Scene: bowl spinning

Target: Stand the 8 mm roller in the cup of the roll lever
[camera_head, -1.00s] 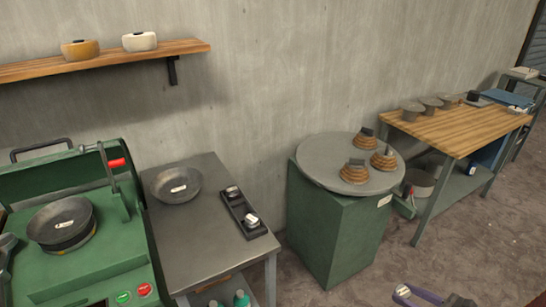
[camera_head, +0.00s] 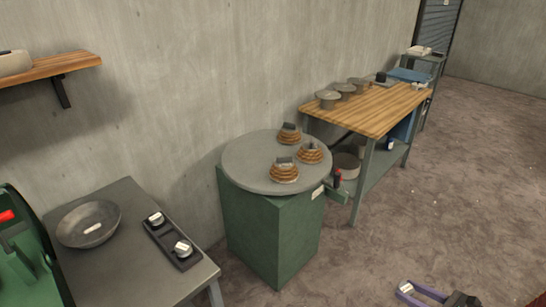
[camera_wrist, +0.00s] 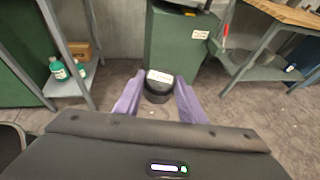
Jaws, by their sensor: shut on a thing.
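My gripper (camera_wrist: 158,98) shows at the bottom of the wrist view with two purple fingers. They are shut on a short dark roller (camera_wrist: 158,90) with a white label on top; I cannot read its size. In the head view my gripper (camera_head: 428,295) is at the lower right edge, over the floor and away from the benches. The green machine (camera_head: 25,255) is cut off at the left edge, with the red end of its lever (camera_head: 7,215) just in view. The lever's cup is not visible.
A grey bench (camera_head: 120,265) carries a metal bowl (camera_head: 70,236) and a black tray (camera_head: 166,236) with two labelled rollers. A green cabinet (camera_head: 270,235) bears a round plate (camera_head: 240,160) with several ringed stacks. A wooden-topped bench (camera_head: 375,108) stands behind. Open floor lies at right.

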